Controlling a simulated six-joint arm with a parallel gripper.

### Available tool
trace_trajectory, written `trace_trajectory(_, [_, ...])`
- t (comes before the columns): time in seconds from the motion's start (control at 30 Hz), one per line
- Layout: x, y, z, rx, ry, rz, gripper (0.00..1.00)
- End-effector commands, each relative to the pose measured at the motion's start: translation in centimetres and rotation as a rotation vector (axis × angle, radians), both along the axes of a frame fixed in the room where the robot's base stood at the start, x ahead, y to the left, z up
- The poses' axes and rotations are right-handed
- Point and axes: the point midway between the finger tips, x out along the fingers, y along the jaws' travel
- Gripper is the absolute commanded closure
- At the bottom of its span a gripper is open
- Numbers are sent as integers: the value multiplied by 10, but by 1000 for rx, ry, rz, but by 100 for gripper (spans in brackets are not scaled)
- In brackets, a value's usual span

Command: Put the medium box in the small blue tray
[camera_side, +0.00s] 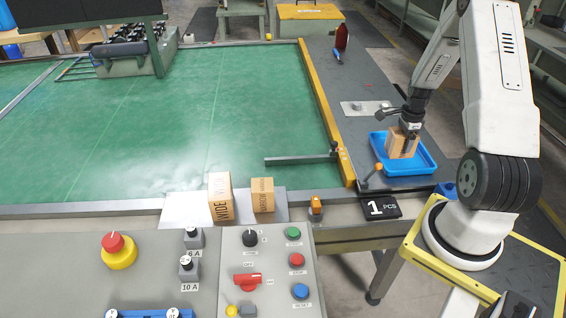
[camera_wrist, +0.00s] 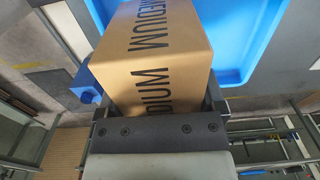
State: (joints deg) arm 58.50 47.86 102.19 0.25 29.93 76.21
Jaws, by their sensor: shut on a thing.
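The medium box (camera_wrist: 158,45), a tan carton with "MEDIUM" printed on it, is between the fingers of my gripper (camera_wrist: 158,112) in the wrist view. My gripper is shut on it. In the side view the medium box (camera_side: 401,147) is at the small blue tray (camera_side: 425,160), within its outline, with my gripper (camera_side: 408,130) at its top. I cannot tell whether the box touches the tray floor. The blue tray also shows behind the box in the wrist view (camera_wrist: 235,72). The box's far end is cut off by that view's top edge.
A "1 PCS" display (camera_side: 381,208) sits in front of the tray. A metal plate (camera_side: 365,107) lies behind it. The green table is largely clear.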

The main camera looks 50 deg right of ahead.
Motion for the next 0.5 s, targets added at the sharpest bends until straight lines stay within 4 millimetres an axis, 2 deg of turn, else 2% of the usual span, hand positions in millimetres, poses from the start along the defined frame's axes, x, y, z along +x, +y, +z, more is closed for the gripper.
trace_trajectory(0.33, [3,-3,-29,1,1,0,72])
trace_trajectory(0.5, [3,-3,-36,0,0,0,72])
